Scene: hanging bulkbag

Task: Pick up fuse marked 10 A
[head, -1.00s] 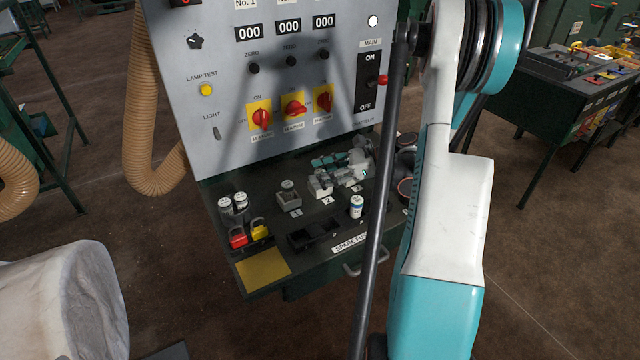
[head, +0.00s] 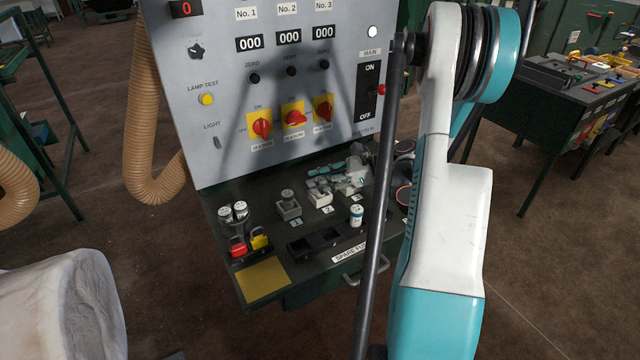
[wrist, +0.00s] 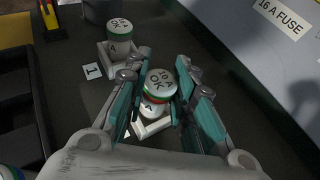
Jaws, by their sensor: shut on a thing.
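The fuse marked 10 A OK (wrist: 160,86) is a white cylinder with coloured bands, upright between the fingers of my gripper (wrist: 160,98) in the wrist view. My gripper is shut on it, with a teal-padded finger on each side. A pale square holder (wrist: 150,126) shows under the fuse; I cannot tell whether the fuse is clear of it. In the head view my gripper (head: 345,180) is over the panel's shelf, close to the holder at label 2 (head: 320,198), and hides the fuse.
Another fuse (wrist: 120,30) stands in the holder by label 1 (wrist: 92,71). A spare fuse (head: 356,214) stands on the black tray (head: 312,241). Red (head: 238,247) and yellow (head: 259,240) padlocks lie left. The upright grey panel (head: 225,100) rises behind the shelf.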

